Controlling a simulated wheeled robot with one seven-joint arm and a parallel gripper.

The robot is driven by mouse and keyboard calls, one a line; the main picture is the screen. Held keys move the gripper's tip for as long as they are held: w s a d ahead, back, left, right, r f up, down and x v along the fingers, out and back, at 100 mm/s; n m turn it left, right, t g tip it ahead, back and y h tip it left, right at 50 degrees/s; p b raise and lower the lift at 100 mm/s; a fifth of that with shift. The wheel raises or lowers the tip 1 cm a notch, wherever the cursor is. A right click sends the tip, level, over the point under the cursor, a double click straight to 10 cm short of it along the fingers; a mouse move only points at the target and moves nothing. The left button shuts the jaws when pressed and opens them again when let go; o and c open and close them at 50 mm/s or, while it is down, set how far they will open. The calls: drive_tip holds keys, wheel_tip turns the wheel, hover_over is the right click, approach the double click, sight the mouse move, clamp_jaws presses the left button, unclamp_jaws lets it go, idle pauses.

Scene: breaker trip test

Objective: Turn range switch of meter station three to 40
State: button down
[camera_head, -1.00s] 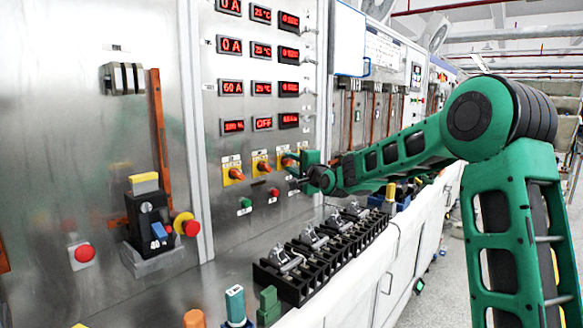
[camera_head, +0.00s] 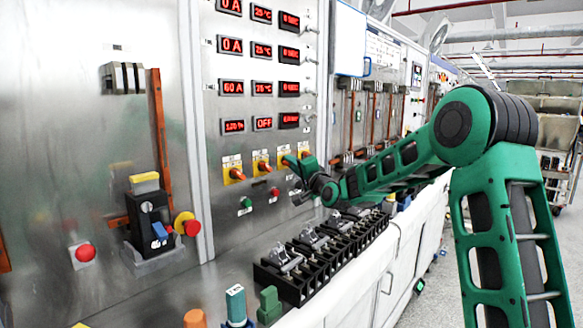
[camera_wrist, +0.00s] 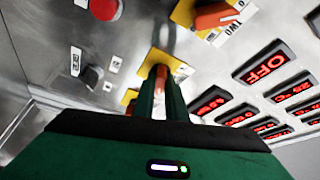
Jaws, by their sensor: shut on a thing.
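The third range switch, an orange handle on a yellow plate (camera_head: 280,157), is the rightmost of three on the upright steel panel (camera_head: 225,205) in the head view. My gripper (camera_head: 287,160) is at this switch, its fingers shut on the handle. In the wrist view, my green fingers (camera_wrist: 161,86) pinch the orange handle (camera_wrist: 160,71) over its yellow plate (camera_wrist: 130,97). The fingers hide most of the handle and its scale, so I cannot read its setting. The neighbouring switch (camera_wrist: 217,15), with an orange handle and a "TWO" label, sits apart from my gripper.
Red digital displays (camera_head: 262,124) are above the switches; one reads OFF. A green button (camera_head: 246,203) and a red button (camera_head: 274,192) are below. Black terminal blocks (camera_head: 300,275) stand on the bench under my arm. The aisle floor (camera_head: 425,300) is on the right.

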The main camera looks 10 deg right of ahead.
drive_tip(key=shift+d+f+n+t+y, duration=0.15)
drive_tip(key=shift+n+y, duration=0.15)
drive_tip(key=shift+n, duration=0.55)
drive_tip(key=shift+a+f+n+t+y, duration=0.1)
drive_tip(key=shift+f+n+y, duration=0.15)
drive_tip(key=shift+n, duration=0.65)
drive_tip(key=shift+d+f+n+t+y, duration=0.15)
drive_tip(key=shift+n+y, duration=0.2)
drive_tip(key=shift+n, duration=0.5)
drive_tip(key=shift+a, duration=0.1)
drive_tip(key=c, duration=1.8)
unclamp_jaws()
drive_tip(key=shift+w+r, duration=0.1)
drive_tip(key=shift+r, duration=0.1)
drive_tip(key=v, duration=0.7)
